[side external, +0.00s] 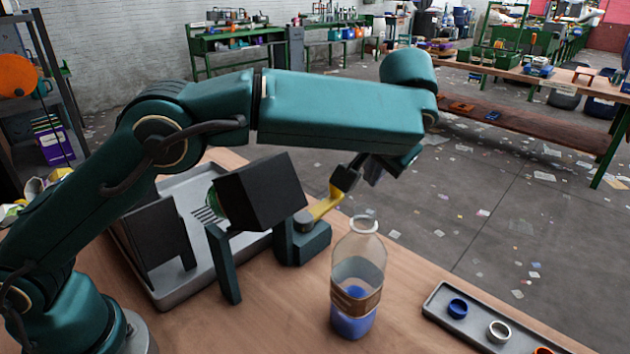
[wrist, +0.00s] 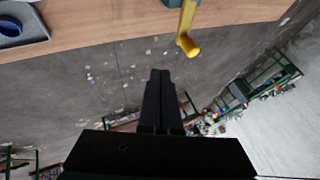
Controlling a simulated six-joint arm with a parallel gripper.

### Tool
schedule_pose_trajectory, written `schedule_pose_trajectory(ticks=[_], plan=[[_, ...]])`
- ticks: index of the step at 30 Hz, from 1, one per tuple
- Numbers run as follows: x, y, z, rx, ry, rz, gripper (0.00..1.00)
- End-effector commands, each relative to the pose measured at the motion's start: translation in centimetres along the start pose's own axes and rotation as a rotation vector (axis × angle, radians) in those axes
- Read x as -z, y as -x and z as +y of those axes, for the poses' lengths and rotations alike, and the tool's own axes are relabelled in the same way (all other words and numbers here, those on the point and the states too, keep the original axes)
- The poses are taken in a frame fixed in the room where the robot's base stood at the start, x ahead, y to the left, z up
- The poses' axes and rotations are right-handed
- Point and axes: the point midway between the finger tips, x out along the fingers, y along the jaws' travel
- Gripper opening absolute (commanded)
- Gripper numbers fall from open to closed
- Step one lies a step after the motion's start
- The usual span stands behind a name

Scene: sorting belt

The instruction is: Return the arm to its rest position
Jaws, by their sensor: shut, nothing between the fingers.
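My gripper (wrist: 160,73) is shut and empty in the wrist view, its two black fingers side by side over the grey floor beyond the table edge. In the side external view it hangs below the end of my teal arm, partly hidden, close to the yellow crank (side external: 322,204). In the wrist view the crank (wrist: 188,30) lies beyond and to the right of the fingertips, with a visible gap in the picture. Whether gripper and crank are at the same height I cannot tell.
A dark box device (side external: 262,192) on teal supports stands by a grey tray (side external: 160,296). A clear bottle (side external: 357,278) with blue contents stands upright at the front. A narrow grey tray (side external: 470,327) holding rings lies at right. Bare wooden table (side external: 400,335) separates them.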

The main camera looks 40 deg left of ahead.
Motion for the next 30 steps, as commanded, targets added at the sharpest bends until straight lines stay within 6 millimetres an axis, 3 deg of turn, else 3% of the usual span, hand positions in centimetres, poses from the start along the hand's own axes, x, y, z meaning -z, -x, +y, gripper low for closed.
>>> schedule_pose_trajectory(ticks=[5, 8, 11, 13, 15, 18, 20, 24, 27, 30], plan=[[1.5, 1.4, -1.1, 0.007, 0.043, 0.065, 0.00], [4.7, 3.2, -3.7, 0.017, 0.135, 0.218, 0.00], [9.0, 6.8, -7.3, 0.001, 0.247, 0.460, 0.00], [11.6, 10.3, -9.6, -0.038, 0.303, 0.643, 0.00], [13.2, 14.0, -11.1, -0.100, 0.326, 0.805, 0.00], [13.8, 19.0, -11.9, -0.221, 0.304, 0.989, 0.00], [13.2, 21.6, -11.7, -0.304, 0.265, 1.063, 0.00], [9.1, 25.1, -9.4, -0.498, 0.119, 1.111, 0.00], [4.2, 25.3, -7.3, -0.608, 0.000, 1.036, 0.00], [-2.0, 23.3, -5.5, -0.668, -0.104, 0.879, 0.00]])
